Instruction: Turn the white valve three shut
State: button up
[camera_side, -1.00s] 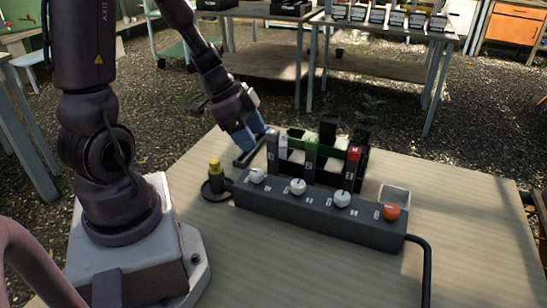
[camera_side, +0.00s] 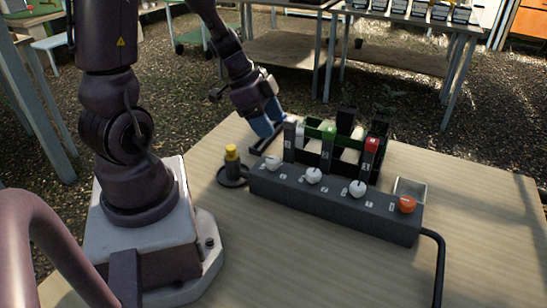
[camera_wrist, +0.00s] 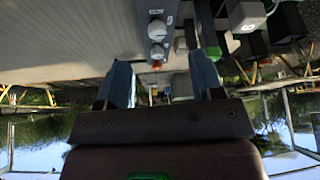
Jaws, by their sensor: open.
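A dark grey valve bar (camera_side: 330,203) lies along the table with three white valve knobs and one orange knob (camera_side: 407,204) at its right end. The white knobs are the left one (camera_side: 273,163), the middle one (camera_side: 313,175) and the right one (camera_side: 357,188). The labels beside them are too small to read, so I cannot tell which is three. My gripper (camera_side: 267,127) has blue fingers and hangs behind the bar's left end, apart from the knobs. In the wrist view my gripper (camera_wrist: 162,80) is open and empty, with white knobs (camera_wrist: 157,29) beyond it.
Upright posts with white, green and red tops (camera_side: 371,146) stand close behind the bar, among dark bins. A yellow-topped piece (camera_side: 232,153) stands in a round black dish left of the bar. A clear tray (camera_side: 410,188) is at the right. The table front is bare.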

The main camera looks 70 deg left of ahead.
jog(key=w+d+m+g, duration=0.1)
jog(key=w+d+m, duration=0.15)
jog(key=d, duration=0.25)
notch_tip(320, 180, up, 2)
jog(key=n+g+y, duration=0.3)
jog(key=n+g, duration=0.1)
jog(key=n, duration=3)
send_over(273, 159)
notch_tip(273, 159, down, 12)
jog(key=shift+f, duration=0.25)
